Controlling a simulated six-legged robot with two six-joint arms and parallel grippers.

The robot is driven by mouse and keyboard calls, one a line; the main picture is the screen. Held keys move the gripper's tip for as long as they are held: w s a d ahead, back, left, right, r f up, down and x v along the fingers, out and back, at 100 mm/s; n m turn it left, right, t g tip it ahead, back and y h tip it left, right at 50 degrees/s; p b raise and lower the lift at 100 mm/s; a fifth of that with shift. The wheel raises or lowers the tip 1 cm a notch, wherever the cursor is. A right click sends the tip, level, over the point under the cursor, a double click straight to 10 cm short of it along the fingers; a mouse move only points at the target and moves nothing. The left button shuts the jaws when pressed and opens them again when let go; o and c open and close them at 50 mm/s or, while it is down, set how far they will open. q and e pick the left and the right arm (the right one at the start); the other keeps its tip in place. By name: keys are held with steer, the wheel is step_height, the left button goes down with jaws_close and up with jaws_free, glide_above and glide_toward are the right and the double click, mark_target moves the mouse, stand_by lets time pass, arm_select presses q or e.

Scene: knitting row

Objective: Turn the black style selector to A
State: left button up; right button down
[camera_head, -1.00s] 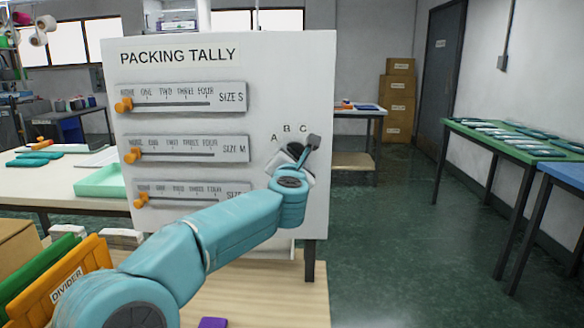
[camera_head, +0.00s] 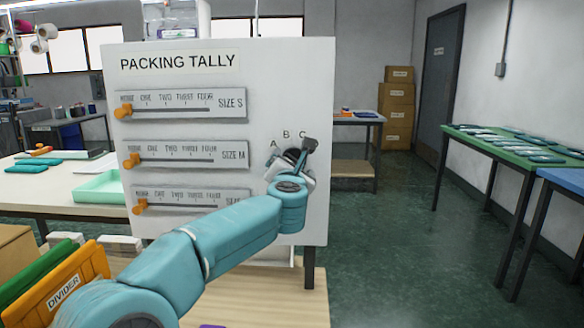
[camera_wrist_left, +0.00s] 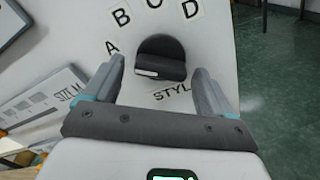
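The black style selector (camera_wrist_left: 162,58) is a round knob with a raised bar on the white board. A white mark sits on the bar's left part in the left wrist view, on the side of the letter A (camera_wrist_left: 112,47); I cannot tell if it lines up with A. B, a partly cut C and D arc above. My left gripper (camera_wrist_left: 158,78) is open, one finger on each side of the knob's lower part; contact is unclear. In the head view my left gripper (camera_head: 291,160) is in front of the selector and largely hides it. My right gripper is not in view.
The PACKING TALLY board (camera_head: 285,70) carries several sliders with orange knobs (camera_head: 131,159) left of the selector. An orange divider (camera_head: 70,285) stands at the lower left. A green table (camera_head: 510,143) is at the right, with open floor between.

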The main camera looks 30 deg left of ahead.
arm_select(q)
steer(key=shift+s, duration=0.1)
steer(key=b+v, duration=0.1)
steer(key=v, duration=1.5)
steer(key=shift+b, duration=0.3)
steer(key=shift+s, duration=0.15)
